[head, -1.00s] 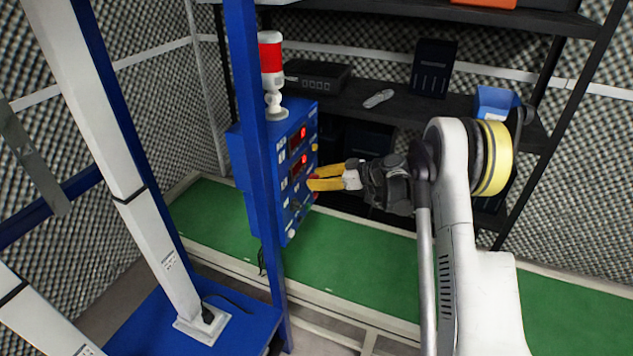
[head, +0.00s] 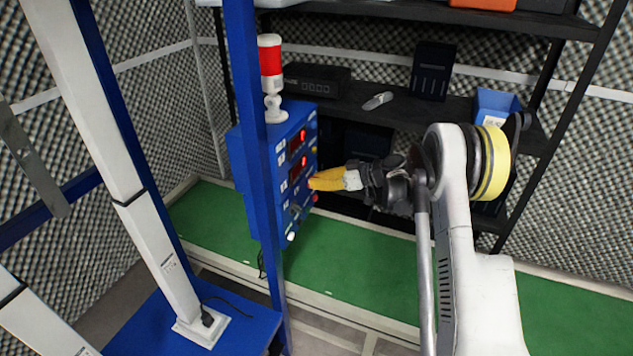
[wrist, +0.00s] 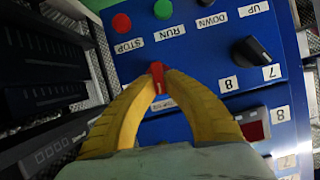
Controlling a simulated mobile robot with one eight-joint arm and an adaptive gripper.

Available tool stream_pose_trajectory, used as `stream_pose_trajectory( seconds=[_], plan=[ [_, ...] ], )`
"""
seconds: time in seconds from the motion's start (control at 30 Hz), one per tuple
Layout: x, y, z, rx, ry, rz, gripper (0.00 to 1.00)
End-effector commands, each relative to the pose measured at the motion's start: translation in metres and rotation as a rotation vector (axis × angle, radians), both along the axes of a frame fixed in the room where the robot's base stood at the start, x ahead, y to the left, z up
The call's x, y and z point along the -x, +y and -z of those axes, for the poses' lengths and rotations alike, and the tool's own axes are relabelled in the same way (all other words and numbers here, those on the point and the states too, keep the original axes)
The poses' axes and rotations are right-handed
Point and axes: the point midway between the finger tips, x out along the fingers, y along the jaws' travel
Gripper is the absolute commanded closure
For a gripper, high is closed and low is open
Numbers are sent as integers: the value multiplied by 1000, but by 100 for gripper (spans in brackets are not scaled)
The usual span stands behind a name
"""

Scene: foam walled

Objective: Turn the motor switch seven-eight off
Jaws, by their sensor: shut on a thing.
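The blue control panel (head: 293,195) is mounted behind a blue post. In the wrist view its face (wrist: 200,65) appears upside down. My gripper (wrist: 158,78) has its yellow fingers closed around a small red switch (wrist: 157,69), whose lower part and label are partly hidden by the fingers. A black rotary knob (wrist: 250,52) sits to the right, with labels 7 and 8 beside it. From the head, my gripper (head: 312,183) meets the panel's front face.
Red (wrist: 121,23), green (wrist: 163,9) and black (wrist: 205,3) buttons lie near the red switch. A red display (wrist: 254,124) is at lower right. A red-and-white beacon (head: 270,65) stands on the panel. A black shelf (head: 400,105) is behind my arm.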

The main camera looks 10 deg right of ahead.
Motion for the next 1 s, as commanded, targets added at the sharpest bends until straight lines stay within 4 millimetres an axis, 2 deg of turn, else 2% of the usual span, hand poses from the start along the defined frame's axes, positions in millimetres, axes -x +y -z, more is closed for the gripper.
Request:
stream_pose_trajectory(
  seconds=[1.0],
  plan=[
    [-6, -4, 8, -545, 752, -3, 100]
  ],
)
